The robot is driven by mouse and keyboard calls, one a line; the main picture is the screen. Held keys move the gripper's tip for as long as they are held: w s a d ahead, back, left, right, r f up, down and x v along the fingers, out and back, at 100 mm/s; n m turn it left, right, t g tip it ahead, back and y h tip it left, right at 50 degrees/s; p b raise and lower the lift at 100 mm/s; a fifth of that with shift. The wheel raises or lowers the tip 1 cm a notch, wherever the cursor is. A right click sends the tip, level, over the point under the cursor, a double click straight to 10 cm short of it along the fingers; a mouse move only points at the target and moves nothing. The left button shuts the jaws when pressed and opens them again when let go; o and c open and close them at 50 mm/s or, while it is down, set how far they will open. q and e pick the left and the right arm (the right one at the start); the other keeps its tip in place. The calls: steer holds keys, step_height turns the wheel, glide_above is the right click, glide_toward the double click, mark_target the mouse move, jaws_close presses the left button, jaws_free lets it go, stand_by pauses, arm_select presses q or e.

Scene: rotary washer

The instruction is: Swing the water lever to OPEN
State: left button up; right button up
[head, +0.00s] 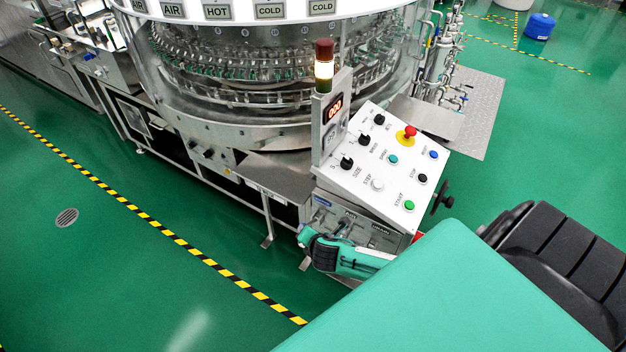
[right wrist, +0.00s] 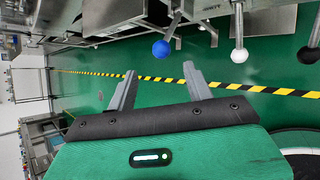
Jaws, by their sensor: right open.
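A lever with a blue ball knob (right wrist: 161,49) shows in the right wrist view, its stem slanting up and right to the steel panel. I take it for the water lever; its label is not readable there. My right gripper (right wrist: 159,70) is open and empty, and the blue knob appears between and just beyond its fingertips, with no contact visible. In the head view my right wrist is low at the front of the console (head: 365,175), below a steel panel (head: 350,216) with small labels; its fingers and the levers cannot be made out there. My left gripper is not in view.
To the right in the wrist view are a lever with a white knob (right wrist: 239,55) and one with a black knob (right wrist: 308,55). The console's sloped face carries buttons and a red emergency stop (head: 409,131). The rotary washer (head: 240,125) stands behind. Green floor is clear at left.

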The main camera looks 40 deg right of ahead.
steer(key=shift+v, duration=1.25)
